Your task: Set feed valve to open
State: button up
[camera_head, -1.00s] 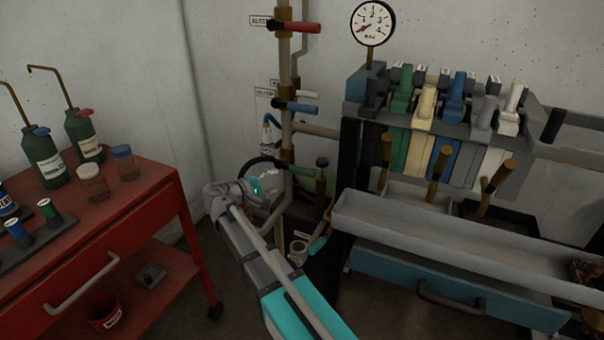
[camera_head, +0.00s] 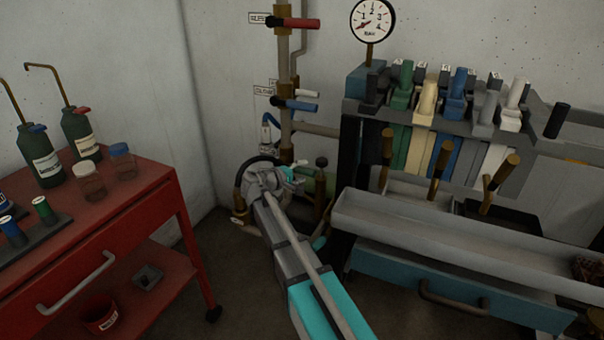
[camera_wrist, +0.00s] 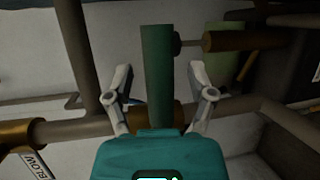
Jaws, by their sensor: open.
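A dark green-teal bar-shaped handle (camera_wrist: 158,75) stands upright in the middle of the wrist view. My gripper (camera_wrist: 160,78) is open, with one finger on each side of the handle and a visible gap to each. A brown pipe (camera_wrist: 70,128) runs across behind it. In the head view my gripper (camera_head: 288,178) is low at the pipework, and my wrist hides much of the handle's area. I cannot read a label that marks the feed valve.
A red lever (camera_head: 292,23) and a blue lever (camera_head: 296,104) sit higher on the vertical pipe. A gauge (camera_head: 372,22) is above. A red cart (camera_head: 110,230) stands left, and a workbench with a grey trough (camera_head: 430,230) stands right.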

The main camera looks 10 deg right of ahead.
jog(key=shift+w+d, duration=0.1)
jog(key=shift+d, duration=0.15)
grip_shut()
dwell(0.3)
